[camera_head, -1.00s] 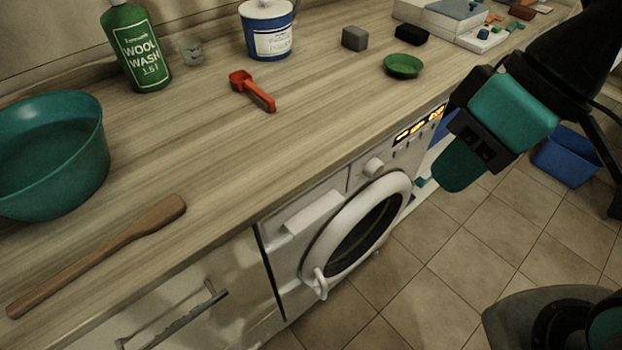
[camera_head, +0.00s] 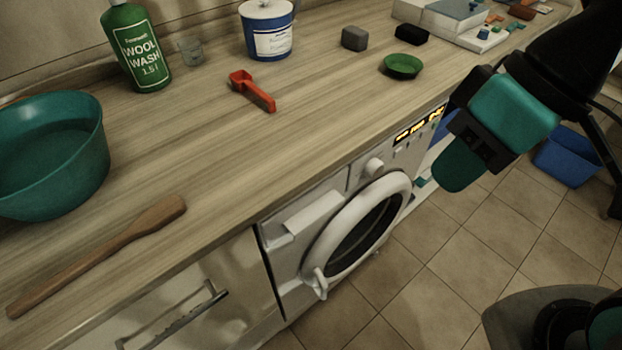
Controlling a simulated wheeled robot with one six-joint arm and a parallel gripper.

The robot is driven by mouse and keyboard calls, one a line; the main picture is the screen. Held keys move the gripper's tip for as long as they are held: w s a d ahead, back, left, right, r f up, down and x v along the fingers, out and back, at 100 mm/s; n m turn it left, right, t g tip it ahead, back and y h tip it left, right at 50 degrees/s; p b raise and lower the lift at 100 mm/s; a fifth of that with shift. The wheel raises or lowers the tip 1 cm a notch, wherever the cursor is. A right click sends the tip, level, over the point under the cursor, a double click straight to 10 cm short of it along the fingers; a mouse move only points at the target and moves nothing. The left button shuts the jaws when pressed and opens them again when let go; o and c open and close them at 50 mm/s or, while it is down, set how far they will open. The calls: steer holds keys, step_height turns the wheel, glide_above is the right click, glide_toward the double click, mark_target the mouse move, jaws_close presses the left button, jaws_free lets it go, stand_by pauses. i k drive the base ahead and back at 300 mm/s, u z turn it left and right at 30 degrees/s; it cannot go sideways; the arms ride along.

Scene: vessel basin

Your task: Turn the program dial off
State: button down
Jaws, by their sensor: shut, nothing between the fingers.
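The program dial (camera_head: 374,166) is a round white knob on the front panel of the white washing machine (camera_head: 290,250), under the worktop edge. To its right is a lit orange display (camera_head: 418,130) with small buttons below it. The machine's round door (camera_head: 365,235) is below the dial and looks shut or nearly so. My gripper (camera_head: 447,150), black and teal, is to the right of the dial, in front of the panel's right end, and apart from the dial. Its fingers are shut with nothing between them; the fingertips are partly hidden by the gripper body. The dial's pointer mark is too small to read.
The worktop (camera_head: 230,160) holds a teal basin (camera_head: 90,150), a wooden paddle (camera_head: 100,255), a red scoop (camera_head: 252,92), a green bottle (camera_head: 137,50), a white and blue tub (camera_head: 268,32) and a green dish (camera_head: 403,66). A blue bin (camera_head: 567,158) stands on the tiled floor.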

mark_target(373, 168)
steer(key=u, duration=1.45)
steer(key=k, duration=1.6)
steer(key=z, duration=0.7)
